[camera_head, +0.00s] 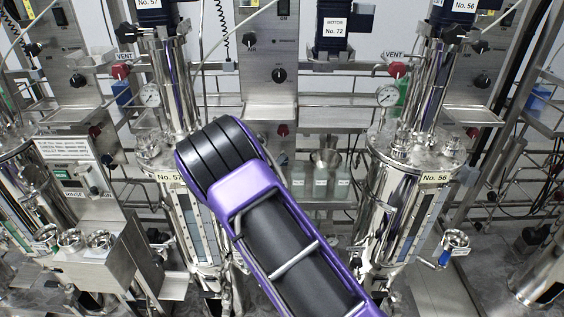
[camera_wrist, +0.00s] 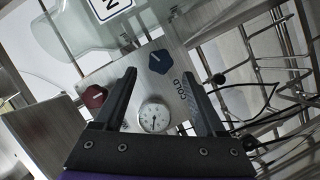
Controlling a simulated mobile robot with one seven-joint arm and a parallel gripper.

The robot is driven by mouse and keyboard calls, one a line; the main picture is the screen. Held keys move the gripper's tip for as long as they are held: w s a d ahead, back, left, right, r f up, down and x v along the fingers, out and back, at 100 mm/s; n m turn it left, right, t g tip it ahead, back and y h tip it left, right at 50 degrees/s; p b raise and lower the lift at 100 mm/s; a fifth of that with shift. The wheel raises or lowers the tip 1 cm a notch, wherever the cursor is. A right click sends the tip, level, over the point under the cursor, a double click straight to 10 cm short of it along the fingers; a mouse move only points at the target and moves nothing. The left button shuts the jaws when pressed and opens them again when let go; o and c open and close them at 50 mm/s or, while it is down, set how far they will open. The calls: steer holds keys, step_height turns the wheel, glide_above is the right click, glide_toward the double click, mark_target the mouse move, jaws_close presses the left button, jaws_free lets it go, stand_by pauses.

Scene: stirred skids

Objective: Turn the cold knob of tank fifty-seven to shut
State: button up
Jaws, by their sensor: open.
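The blue cold knob (camera_wrist: 160,62) is in the wrist view on a metal panel (camera_wrist: 132,72), beside printed "COLD" lettering. My gripper (camera_wrist: 160,74) is open. Its fingertips appear on either side of the knob in the picture; I cannot tell how far the knob is from them or whether they touch. The knob's setting is too small to read. In the head view, tank fifty-seven (camera_head: 183,205) stands left of centre with a "No. 57" label. My purple and black arm covers part of it. My gripper and the knob do not show there.
On the same panel are a red knob (camera_wrist: 95,97) left of my fingers and a round gauge (camera_wrist: 154,116) between them. Wire racks and a looping black cable (camera_wrist: 268,95) are to the right. Tank fifty-six (camera_head: 395,210) stands right of my arm.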

steer(key=x, duration=0.6)
steer(key=shift+b, duration=0.3)
jaws_close()
